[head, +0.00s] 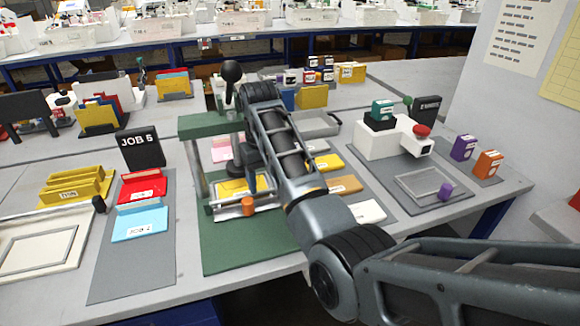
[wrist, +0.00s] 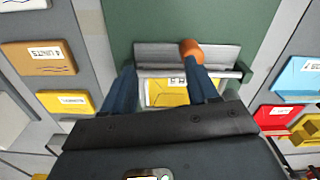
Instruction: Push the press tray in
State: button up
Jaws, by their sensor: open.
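The green press (head: 210,124) stands left of centre in the head view, partly hidden by my arm. Its press tray (head: 222,213) is a light metal tray at the front, with a yellow card on it and an orange knob (head: 248,207) at its front edge. The wrist view shows the tray (wrist: 155,53) below my gripper, with the orange knob (wrist: 192,50) and the yellow card (wrist: 160,96). My gripper (wrist: 161,72) is open, its two blue fingers apart over the tray. The right finger's tip appears by the knob; I cannot tell whether they touch.
Red and blue folders (head: 141,224) lie on a grey mat to the left. Yellow, tan and white cards (head: 344,185) lie right of the press. A white machine (head: 388,140) with a red button stands farther right. The green mat (head: 245,252) before the press is clear.

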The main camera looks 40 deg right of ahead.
jog(key=s+d+r+p, duration=0.3)
jog(key=d+r, duration=0.1)
jog(key=d, duration=0.1)
jog(key=shift+s+d, duration=0.25)
jog(key=shift+s, duration=0.1)
dwell(0.3)
